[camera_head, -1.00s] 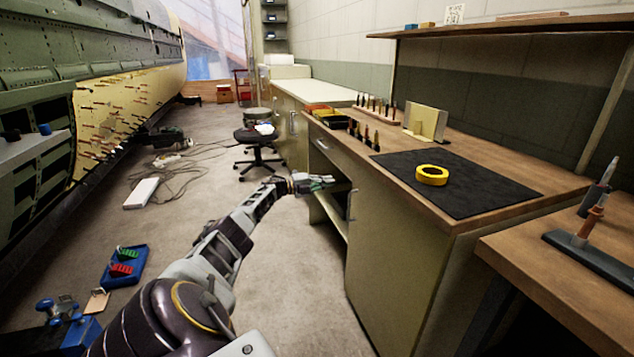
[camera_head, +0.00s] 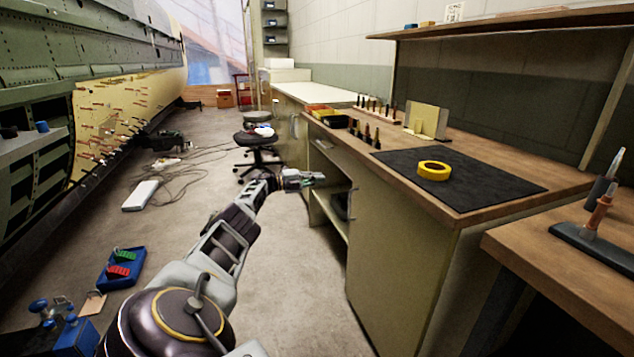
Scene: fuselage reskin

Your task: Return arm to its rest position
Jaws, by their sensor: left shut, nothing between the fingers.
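My left arm comes in from the bottom left and reaches forward over the floor, alongside the cabinet (camera_head: 400,255). Its left gripper (camera_head: 318,179) is small in the view, shut and empty, close to the cabinet's open front below the bench top. I cannot tell whether it touches the cabinet. My right gripper is not in view.
A roll of yellow tape (camera_head: 434,171) lies on a black mat (camera_head: 480,190) on the bench. A stool (camera_head: 256,140) stands beyond the arm. A blue tray (camera_head: 121,268) and a white box (camera_head: 140,195) lie on the floor. The fuselage (camera_head: 120,110) runs along the left.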

